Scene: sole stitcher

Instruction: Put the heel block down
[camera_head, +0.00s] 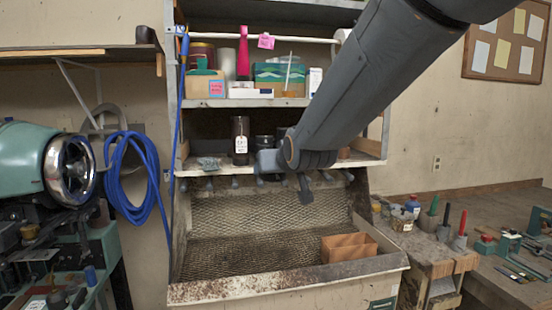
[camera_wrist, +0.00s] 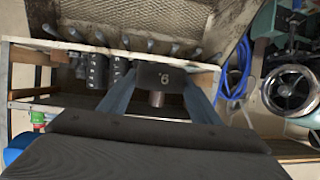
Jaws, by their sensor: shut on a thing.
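The heel block (camera_wrist: 160,78) is a dark block with a pale mark like a 6 or 9, seen in the wrist view. My gripper (camera_wrist: 160,88) is shut on it, with one grey finger on each side. In the head view my gripper (camera_head: 305,188) hangs in front of the lower shelf's edge, above the mesh bin. The block cannot be told clearly from the dark gripper parts there. From these views I cannot tell that the block touches any surface.
Below is a sloped mesh bin (camera_head: 235,262) with an open wooden box (camera_head: 348,247) at its right. The lower shelf (camera_head: 210,171) holds a tagged dark jar (camera_head: 240,140) and other items, with hooks along its edge. A blue hose (camera_head: 135,180) hangs at left.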

